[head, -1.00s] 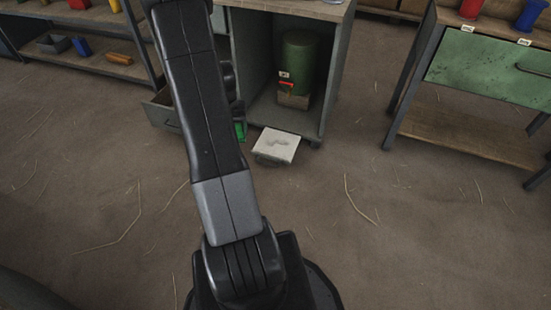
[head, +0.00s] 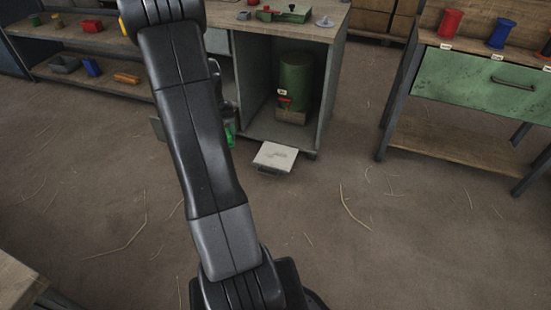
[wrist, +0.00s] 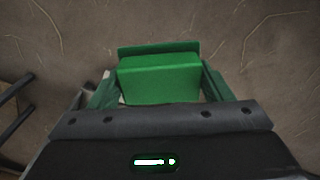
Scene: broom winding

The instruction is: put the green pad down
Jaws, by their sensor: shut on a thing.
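The green pad (wrist: 160,80) is a bright green block in the wrist view, held between the fingers of my gripper (wrist: 160,88). The gripper is shut on it. Brown floor shows beyond the pad, with no surface touching it that I can make out. In the head view only a small piece of green (head: 230,134) shows beside my arm, left of the open cabinet. My arm hides the rest of the gripper there.
An open grey cabinet (head: 325,95) holds a green cylinder (head: 296,80). A pale square plate (head: 276,156) juts out low in front of it. A bench with a green drawer (head: 470,85) stands right, a shelf (head: 85,72) left. A wooden tabletop (head: 14,284) is at lower left. The middle floor is clear.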

